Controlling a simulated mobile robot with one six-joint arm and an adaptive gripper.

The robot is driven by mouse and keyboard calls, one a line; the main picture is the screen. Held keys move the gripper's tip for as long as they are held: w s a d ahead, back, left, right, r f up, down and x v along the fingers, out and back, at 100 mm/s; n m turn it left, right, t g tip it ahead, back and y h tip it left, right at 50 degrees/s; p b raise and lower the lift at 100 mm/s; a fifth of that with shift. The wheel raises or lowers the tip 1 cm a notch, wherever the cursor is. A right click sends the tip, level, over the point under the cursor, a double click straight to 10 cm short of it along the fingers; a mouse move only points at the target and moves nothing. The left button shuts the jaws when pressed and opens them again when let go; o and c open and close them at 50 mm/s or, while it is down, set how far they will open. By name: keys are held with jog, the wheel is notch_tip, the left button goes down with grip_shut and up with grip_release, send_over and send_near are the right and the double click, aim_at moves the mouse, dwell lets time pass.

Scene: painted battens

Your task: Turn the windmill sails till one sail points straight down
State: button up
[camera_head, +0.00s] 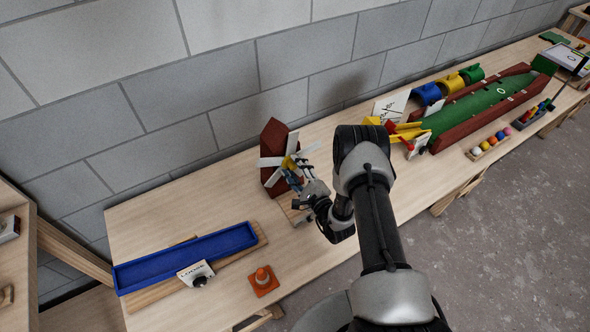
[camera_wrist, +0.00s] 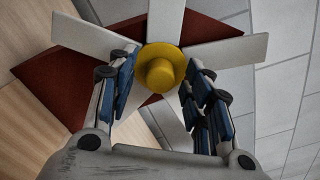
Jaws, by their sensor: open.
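The windmill (camera_head: 272,138) has a dark red body, several white sails and a yellow hub. It stands on the table near the wall. One sail (camera_head: 293,142) points nearly up and another (camera_head: 269,161) points left in the head view. My gripper (camera_head: 298,170) is in front of the sails and hides the lower right ones. In the wrist view the yellow hub (camera_wrist: 160,68) lies between my open fingers (camera_wrist: 155,82), with sails such as this one (camera_wrist: 165,20) fanning around it. I cannot tell whether the fingers touch a sail.
A green and dark red lane (camera_head: 478,109), yellow parts and colored balls (camera_head: 492,141) stand right. The block wall is close behind.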

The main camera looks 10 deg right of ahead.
jog(key=shift+w, duration=0.1)
jog(key=shift+c, duration=0.6)
grip_shut()
